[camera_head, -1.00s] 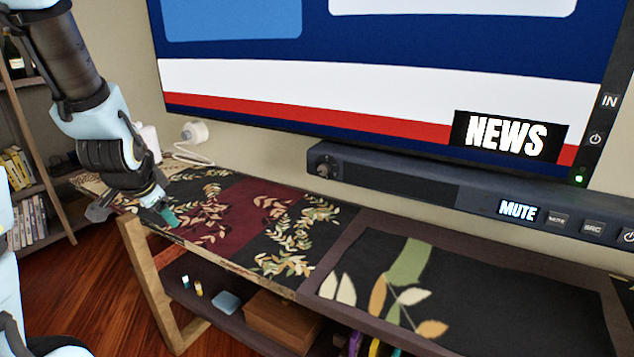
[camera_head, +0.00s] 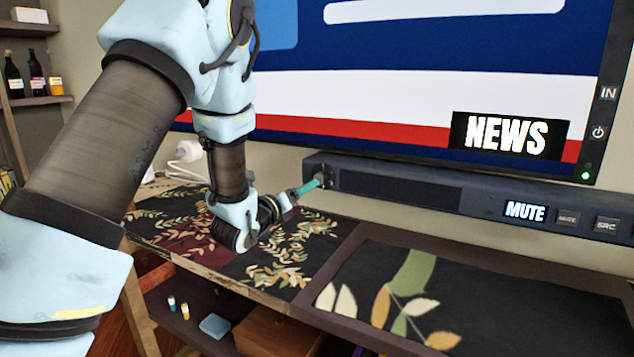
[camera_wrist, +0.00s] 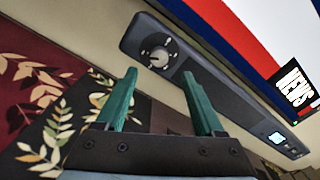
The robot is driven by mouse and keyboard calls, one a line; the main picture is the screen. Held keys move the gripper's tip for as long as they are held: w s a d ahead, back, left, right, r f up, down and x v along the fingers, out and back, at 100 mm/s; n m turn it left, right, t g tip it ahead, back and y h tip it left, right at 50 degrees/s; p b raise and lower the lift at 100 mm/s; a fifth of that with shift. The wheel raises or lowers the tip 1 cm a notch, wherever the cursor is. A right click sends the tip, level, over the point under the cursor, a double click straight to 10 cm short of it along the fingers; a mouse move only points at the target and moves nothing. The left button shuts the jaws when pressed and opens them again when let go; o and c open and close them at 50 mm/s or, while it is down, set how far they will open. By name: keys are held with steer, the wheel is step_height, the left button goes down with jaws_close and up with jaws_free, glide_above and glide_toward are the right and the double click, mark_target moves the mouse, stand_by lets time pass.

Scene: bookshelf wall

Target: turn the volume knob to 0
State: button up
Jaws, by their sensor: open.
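In the head view the knob (camera_head: 327,176) is partly hidden by my teal fingertips. My gripper (camera_wrist: 159,74) is open and empty, with its two fingers apart. In the wrist view the knob lies beyond the gap between the fingertips. The gripper (camera_head: 316,182) is close in front of the knob in the head view; I cannot tell whether it touches. The soundbar's small display (camera_head: 525,211) reads "MUTE".
The TV (camera_head: 400,105) hangs above the soundbar and shows "NEWS". Buttons (camera_head: 605,224) sit at the soundbar's right. A console with leaf-patterned cloth (camera_head: 385,290) stands below. A white plug-like item (camera_head: 188,150) is on the wall. A shelf with bottles (camera_head: 38,78) is far left.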

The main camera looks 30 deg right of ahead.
mark_target(321, 178)
steer(key=p+x, duration=0.1)
steer(key=x, duration=0.8)
steer(key=shift+a, duration=0.15)
steer(key=shift+c, duration=0.2)
jaws_close()
